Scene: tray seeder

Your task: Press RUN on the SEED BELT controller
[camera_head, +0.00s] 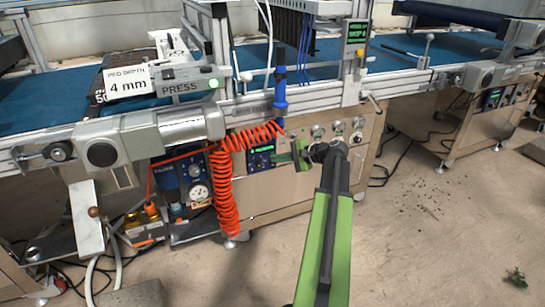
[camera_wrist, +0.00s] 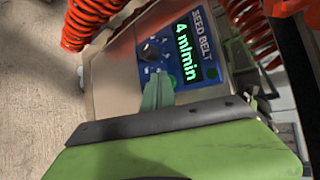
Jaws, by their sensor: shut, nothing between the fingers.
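The SEED BELT controller (camera_wrist: 205,35) is a blue panel in the wrist view, turned on its side, with a lit green display (camera_wrist: 187,52) reading 4 m/min. A dark knob (camera_wrist: 150,52) and small buttons or marks sit beside the display. No RUN label is legible. In the head view the controller (camera_head: 261,162) is on the cabinet front under the belt. My gripper (camera_wrist: 158,88) is shut and empty, its green fingertips overlapping the panel's button area. I cannot tell whether they touch it. In the head view my gripper (camera_head: 299,152) is just right of the controller.
An orange coiled hose (camera_head: 226,190) hangs left of the controller and also shows in the wrist view (camera_wrist: 84,22). Round knobs (camera_head: 337,128) line the cabinet right of it. The PRESS unit (camera_head: 180,88) stands above left. Open floor lies in front.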

